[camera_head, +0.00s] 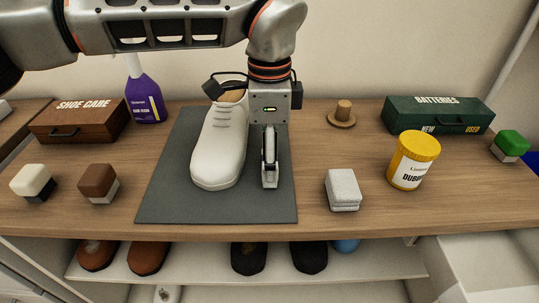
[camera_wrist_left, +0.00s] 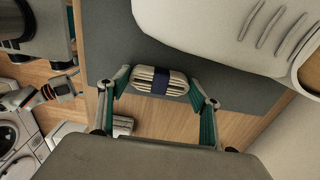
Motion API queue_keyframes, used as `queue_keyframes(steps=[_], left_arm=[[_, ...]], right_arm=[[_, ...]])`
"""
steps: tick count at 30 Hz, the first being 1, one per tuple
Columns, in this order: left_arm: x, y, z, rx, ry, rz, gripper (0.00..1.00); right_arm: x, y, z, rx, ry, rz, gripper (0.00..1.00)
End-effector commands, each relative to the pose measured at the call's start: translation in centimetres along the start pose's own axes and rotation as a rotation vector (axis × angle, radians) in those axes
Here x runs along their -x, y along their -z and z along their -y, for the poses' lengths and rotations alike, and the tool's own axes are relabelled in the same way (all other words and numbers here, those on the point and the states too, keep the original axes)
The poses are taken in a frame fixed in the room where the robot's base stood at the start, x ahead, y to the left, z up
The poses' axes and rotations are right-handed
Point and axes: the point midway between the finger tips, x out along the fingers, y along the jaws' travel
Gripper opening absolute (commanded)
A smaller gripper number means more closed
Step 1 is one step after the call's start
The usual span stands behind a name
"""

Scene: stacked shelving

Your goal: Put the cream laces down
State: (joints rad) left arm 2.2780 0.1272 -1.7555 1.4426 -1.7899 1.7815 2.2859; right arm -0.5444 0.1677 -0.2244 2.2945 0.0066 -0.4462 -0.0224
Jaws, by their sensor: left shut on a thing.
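The cream laces (camera_wrist_left: 150,82) are a small bundle with a dark blue band around the middle. My left gripper (camera_wrist_left: 158,86) is shut on them, one finger at each end. In the head view the left gripper (camera_head: 269,183) points down over the right part of the grey mat (camera_head: 170,190), just right of the white shoe (camera_head: 218,148). The laces are hard to make out there behind the fingers. Whether they touch the mat, I cannot tell. My right gripper is not seen in the head view.
A light grey block (camera_head: 342,189) and a yellow tub (camera_head: 413,160) stand right of the mat. A green batteries box (camera_head: 440,114) and a wooden knob (camera_head: 343,114) are behind. Left are brushes (camera_head: 98,182), a shoe care box (camera_head: 80,122) and a purple bottle (camera_head: 144,98).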

Motion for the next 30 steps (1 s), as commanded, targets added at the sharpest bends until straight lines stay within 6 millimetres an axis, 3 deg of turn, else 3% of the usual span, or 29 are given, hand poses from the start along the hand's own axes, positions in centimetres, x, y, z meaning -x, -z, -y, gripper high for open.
queue_keyframes(steps=[11, 12, 13, 14, 26, 30], left_arm=[[-0.1, 0.0, 0.0, 0.001, 0.004, 0.0, 0.49], [-0.1, 0.0, 0.0, 0.001, 0.004, -0.001, 0.71], [-0.1, 0.0, 0.0, 0.001, 0.004, -0.001, 0.79], [-0.1, 0.0, 0.0, 0.001, 0.004, -0.001, 0.8], [0.0, 0.0, 0.1, 0.0, 0.002, -0.001, 0.8], [2.3, 0.1, 0.1, 0.003, 0.011, -0.001, 0.8]], right_arm=[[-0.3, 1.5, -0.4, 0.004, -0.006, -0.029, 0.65], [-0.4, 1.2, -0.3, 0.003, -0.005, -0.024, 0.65], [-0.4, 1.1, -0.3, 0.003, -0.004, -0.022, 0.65], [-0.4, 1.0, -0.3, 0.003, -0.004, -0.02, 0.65], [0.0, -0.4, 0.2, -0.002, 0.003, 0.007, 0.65], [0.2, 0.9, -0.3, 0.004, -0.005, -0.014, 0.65]])
